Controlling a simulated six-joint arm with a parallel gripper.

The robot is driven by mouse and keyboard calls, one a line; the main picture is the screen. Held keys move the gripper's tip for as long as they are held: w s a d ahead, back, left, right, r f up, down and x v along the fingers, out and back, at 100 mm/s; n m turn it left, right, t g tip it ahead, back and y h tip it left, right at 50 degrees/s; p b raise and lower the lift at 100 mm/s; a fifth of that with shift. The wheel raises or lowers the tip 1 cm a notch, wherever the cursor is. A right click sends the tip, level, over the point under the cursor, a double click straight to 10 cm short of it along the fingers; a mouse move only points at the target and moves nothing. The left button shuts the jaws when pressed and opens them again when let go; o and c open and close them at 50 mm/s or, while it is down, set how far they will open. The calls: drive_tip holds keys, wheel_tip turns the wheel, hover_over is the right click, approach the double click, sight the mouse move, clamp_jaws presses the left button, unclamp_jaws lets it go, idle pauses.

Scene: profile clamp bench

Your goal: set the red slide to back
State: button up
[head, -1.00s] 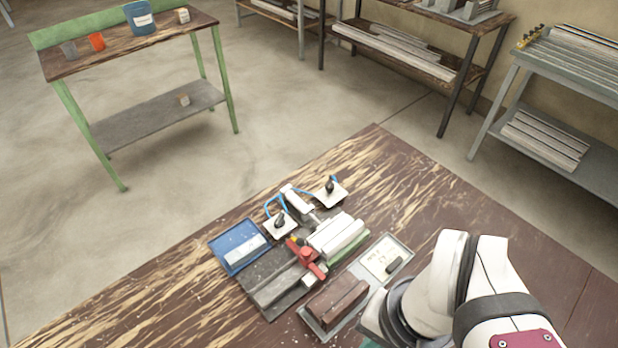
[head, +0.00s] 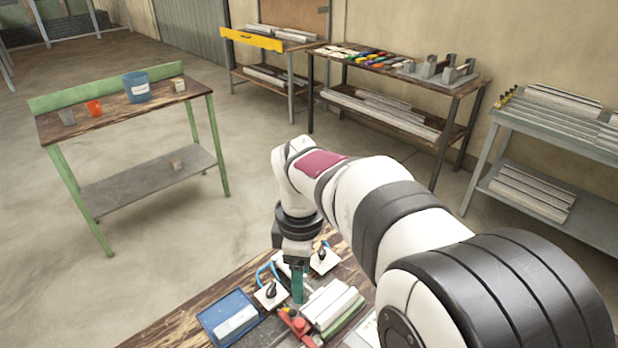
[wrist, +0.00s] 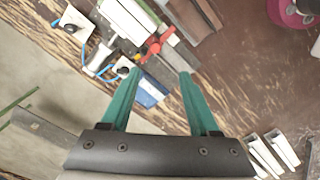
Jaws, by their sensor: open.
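The red slide (head: 297,325) sits on the clamp fixture near the bottom of the head view, beside the light metal profiles (head: 331,305). In the wrist view the red slide (wrist: 151,47) shows ahead of my fingertips, with a red arm to its upper right. My gripper (head: 298,290) points down over the bench in the head view, its teal fingers overlapping the fixture area behind the slide. In the wrist view my gripper (wrist: 161,74) is open, with nothing held between the fingertips. The slide's lower end is partly cut off by the head view's edge.
A blue tray (head: 230,316) lies left of the fixture. Two white plates with black knobs (head: 271,293) (head: 324,259) and blue tubing stand behind it, close to my gripper. White profile pieces (wrist: 273,150) lie apart at the wrist view's lower right.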

sight(299, 322)
drive_tip(key=shift+n, duration=0.5)
drive_tip(key=f, duration=1.1)
drive_tip(key=w+f, duration=0.1)
drive_tip(key=f, duration=0.4)
drive_tip(key=shift+a+f, duration=0.15)
drive_tip(key=shift+a, duration=0.2)
clamp_jaws()
